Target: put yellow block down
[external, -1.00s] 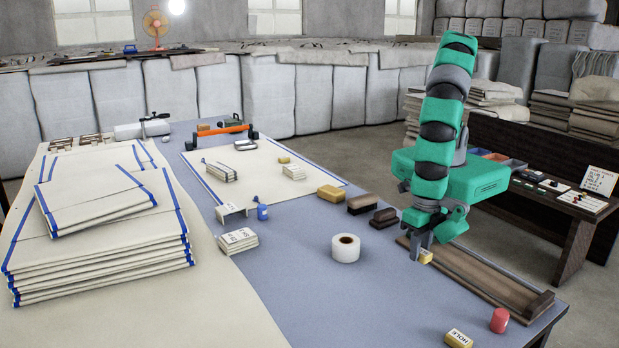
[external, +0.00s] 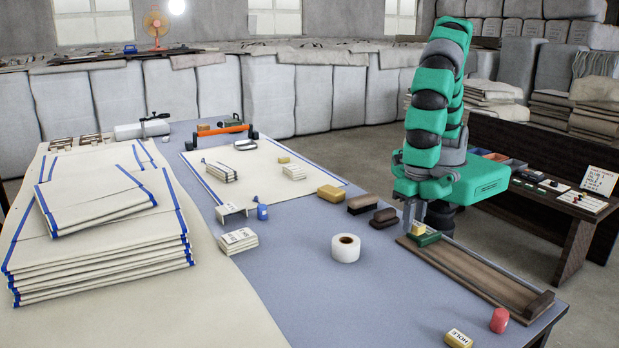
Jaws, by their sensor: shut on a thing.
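A small yellow block (external: 418,229) is between the fingers of my gripper (external: 414,223), which is shut on it. My gripper points down at the far left end of the long wooden tray (external: 478,270) on the right side of the table. A dark green block (external: 427,239) lies at that end of the tray, just below and beside the yellow block. I cannot tell whether the two blocks touch. My arm hides part of the area behind the gripper.
Dark brushes (external: 383,218) and a larger yellow block (external: 331,193) stand left of my gripper. A white tape roll (external: 346,248) stands nearer. A red cylinder (external: 499,320) and a yellow block marked HOLE (external: 458,338) are at the front. Blue table surface between is clear.

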